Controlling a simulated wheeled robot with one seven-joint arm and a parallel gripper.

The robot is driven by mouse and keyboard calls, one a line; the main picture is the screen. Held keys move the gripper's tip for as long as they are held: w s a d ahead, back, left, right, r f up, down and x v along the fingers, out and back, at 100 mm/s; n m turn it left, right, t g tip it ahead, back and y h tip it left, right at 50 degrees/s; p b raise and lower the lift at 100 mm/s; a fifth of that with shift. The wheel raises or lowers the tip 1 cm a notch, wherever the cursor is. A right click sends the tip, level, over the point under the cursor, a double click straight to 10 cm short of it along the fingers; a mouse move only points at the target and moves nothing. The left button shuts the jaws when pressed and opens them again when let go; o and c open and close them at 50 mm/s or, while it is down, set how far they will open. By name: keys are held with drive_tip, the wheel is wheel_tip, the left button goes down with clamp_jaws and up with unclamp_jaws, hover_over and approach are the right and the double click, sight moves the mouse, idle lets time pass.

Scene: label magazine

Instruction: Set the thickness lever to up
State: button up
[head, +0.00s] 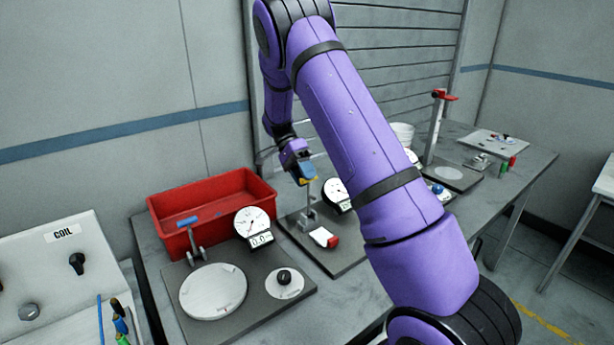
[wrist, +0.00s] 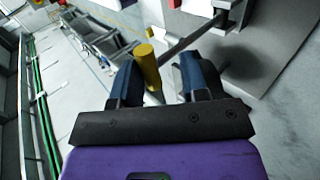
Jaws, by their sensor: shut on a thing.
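The thickness lever has a yellow handle (wrist: 148,65) and a thin grey arm (wrist: 188,40). Its yellow end also shows in the head view (head: 309,180), at the top of the arm. The arm stands roughly upright above a dark gauge base (head: 338,265) with a white dial (head: 337,192). My gripper (head: 301,172) is at the lever's top end, shut on the yellow handle. In the wrist view the handle lies between my two dark blue fingers (wrist: 163,82). Part of the gauge is hidden behind my arm in the head view.
A red-ended white piece (head: 322,236) lies on the gauge base. To the left are a red bin (head: 212,212) and another gauge with a blue-handled lever (head: 187,221). A tall stand with a red top (head: 436,120) is at right. A slatted wall is behind.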

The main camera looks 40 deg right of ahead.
drive_tip(key=shift+o, duration=0.8)
drive_tip(key=shift+w+a+f, duration=0.1)
drive_tip(key=shift+w, duration=0.1)
drive_tip(key=shift+s, duration=0.15)
drive_tip(key=v, duration=1.1)
